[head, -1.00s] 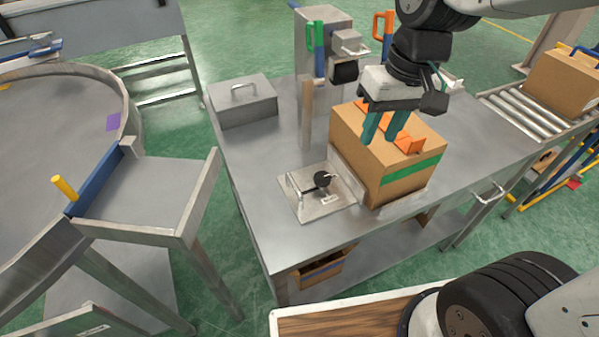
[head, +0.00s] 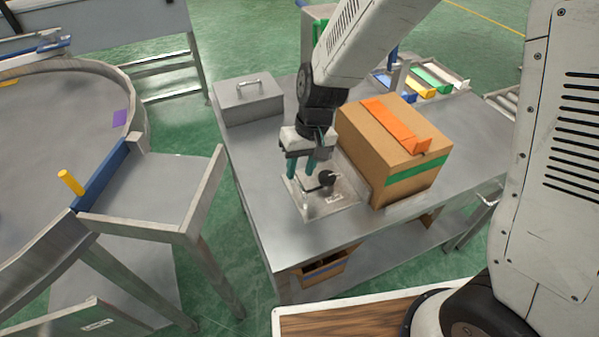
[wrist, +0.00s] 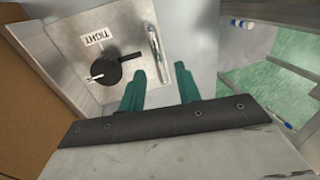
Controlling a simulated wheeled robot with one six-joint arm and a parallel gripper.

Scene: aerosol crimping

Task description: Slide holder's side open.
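The holder's metal plate (head: 338,203) lies on the steel table beside the cardboard box (head: 404,187), with an upright wall against the box. It carries a black knob (head: 327,178) and, in the wrist view (wrist: 128,20), a "TIGHT" label. A metal bar handle (wrist: 157,50) stands on the plate, right of the knob (wrist: 122,70) in the wrist view. My gripper (head: 302,174) is over the plate's left part. Its green fingers are apart with nothing between them, and the wrist view (wrist: 160,82) shows the handle just beyond the fingertips. Contact with the handle cannot be told.
A grey metal case (head: 248,100) stands at the table's back left. The table top left of the plate is bare. A round table (head: 60,120) with a side shelf stands to the left.

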